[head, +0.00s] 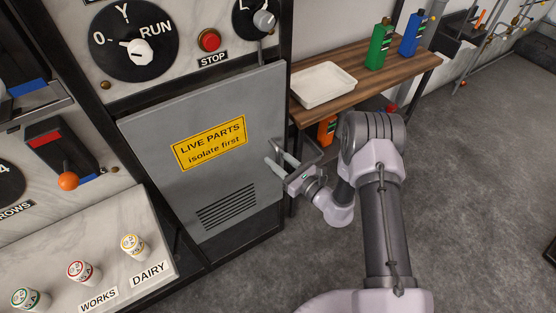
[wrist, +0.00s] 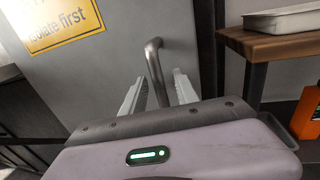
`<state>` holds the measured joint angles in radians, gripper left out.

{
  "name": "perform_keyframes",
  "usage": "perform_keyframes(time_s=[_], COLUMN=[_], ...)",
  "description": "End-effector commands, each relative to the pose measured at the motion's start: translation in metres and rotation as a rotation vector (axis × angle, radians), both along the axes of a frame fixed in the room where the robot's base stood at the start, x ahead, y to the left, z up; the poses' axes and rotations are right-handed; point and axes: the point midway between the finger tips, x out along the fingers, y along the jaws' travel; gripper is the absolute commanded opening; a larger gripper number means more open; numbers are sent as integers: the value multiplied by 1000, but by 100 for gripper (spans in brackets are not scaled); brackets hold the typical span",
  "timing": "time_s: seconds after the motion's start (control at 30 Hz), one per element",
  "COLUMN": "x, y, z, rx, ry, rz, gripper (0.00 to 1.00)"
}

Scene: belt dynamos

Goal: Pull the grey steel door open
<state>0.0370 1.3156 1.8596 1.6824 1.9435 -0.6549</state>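The grey steel door (head: 165,180) is a flat panel with a yellow "LIVE PARTS isolate first" label and louvre slots low down. It looks closed in its dark frame. In the wrist view the door (wrist: 115,60) fills the upper left. Its bent grey bar handle (wrist: 154,66) stands out near the door's right side. My gripper (head: 277,160) is at the door's right edge. In the wrist view my gripper (wrist: 158,85) is open, with one pale finger on each side of the handle. I see no clear contact. The handle's lower end is hidden behind the gripper body.
A wooden bench (head: 375,78) right of the door carries a white tray (head: 323,84), a green bottle (head: 379,47) and a blue bottle (head: 412,36). An orange container (head: 326,130) is under it. A marble panel with fuses (head: 133,245) juts out at lower left. Floor (head: 480,190) at right is clear.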

Motion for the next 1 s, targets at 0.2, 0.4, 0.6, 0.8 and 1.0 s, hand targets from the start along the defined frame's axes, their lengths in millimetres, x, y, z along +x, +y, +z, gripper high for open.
perform_keyframes(time_s=[0.2, 0.4, 0.6, 0.8, 1.0], x=[0, 0, -1, -1, -1], y=[0, 0, 0, 0, 0], z=[0, 0, 0, 0, 0], rx=[0, 0, 0, 0, 0], ry=[0, 0, 0, 0, 0], rz=[0, 1, 1, 1, 1], gripper=[13, 0, 0, 0, 0])
